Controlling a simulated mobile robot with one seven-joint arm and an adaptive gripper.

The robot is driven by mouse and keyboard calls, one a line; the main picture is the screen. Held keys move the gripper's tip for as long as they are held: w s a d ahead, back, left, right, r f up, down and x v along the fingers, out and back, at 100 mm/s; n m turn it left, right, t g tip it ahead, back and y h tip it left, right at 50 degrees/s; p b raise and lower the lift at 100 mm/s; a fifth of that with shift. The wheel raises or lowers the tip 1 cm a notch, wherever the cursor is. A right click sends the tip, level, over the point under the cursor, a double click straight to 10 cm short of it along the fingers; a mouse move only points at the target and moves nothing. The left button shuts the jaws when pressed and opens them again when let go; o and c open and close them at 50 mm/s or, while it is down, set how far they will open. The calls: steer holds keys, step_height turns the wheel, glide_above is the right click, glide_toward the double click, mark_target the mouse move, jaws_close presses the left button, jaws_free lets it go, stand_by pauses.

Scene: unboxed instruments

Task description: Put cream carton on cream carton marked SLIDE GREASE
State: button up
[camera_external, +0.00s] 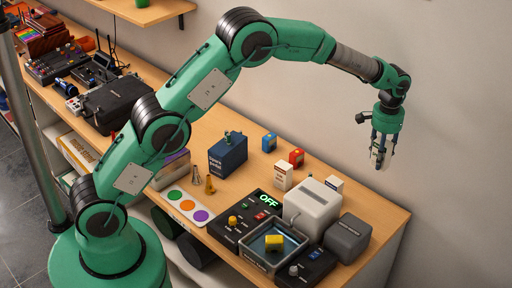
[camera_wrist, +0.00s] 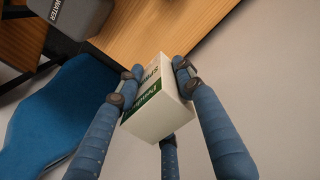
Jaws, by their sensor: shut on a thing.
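My gripper (camera_external: 380,152) is high at the right, above and beyond the table's right end. In the wrist view its fingers (camera_wrist: 155,85) are shut on a cream carton (camera_wrist: 160,110) with a green band; its lettering is only partly readable. The held carton is tilted in the wrist view and mostly hidden by the fingers in the external view. A cream carton (camera_external: 283,176) with a dark label stands upright mid-table. Another small pale carton (camera_external: 334,184) stands behind the light grey box. I cannot read SLIDE GREASE on either.
A light grey box (camera_external: 312,205), a dark grey box (camera_external: 347,238) and a tray (camera_external: 250,258) holding a yellow block crowd the table's front right. Red (camera_external: 296,157) and blue (camera_external: 269,142) small boxes stand behind the mid-table carton. The table's far right corner (camera_external: 385,212) is clear.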

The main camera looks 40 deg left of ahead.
steer(key=s+a+r+p, duration=0.1)
steer(key=s+a, duration=0.9)
steer(key=a, duration=0.3)
steer(key=s+a+r+p, duration=0.1)
steer(key=s+a, duration=0.8)
steer(key=a, duration=0.3)
steer(key=s+a+f, duration=0.2)
steer(key=s+a, duration=0.4)
steer(key=s, duration=0.4)
steer(key=shift+w+d+f, duration=0.1)
steer(key=shift+w+f, duration=0.05)
steer(key=shift+f, duration=1)
steer(key=shift+w+d+f, duration=0.1)
steer(key=shift+w+f, duration=0.05)
steer(key=shift+f, duration=0.95)
steer(key=shift+w+p, duration=0.2)
steer(key=shift+p, duration=0.1)
steer(key=p, duration=0.1)
glide_above(283, 164)
steer(key=shift+d+f, duration=0.1)
steer(key=shift+f, duration=0.65)
steer(key=shift+f, duration=0.1)
steer(key=shift+f+p, duration=0.45)
steer(key=shift+f, duration=1.25)
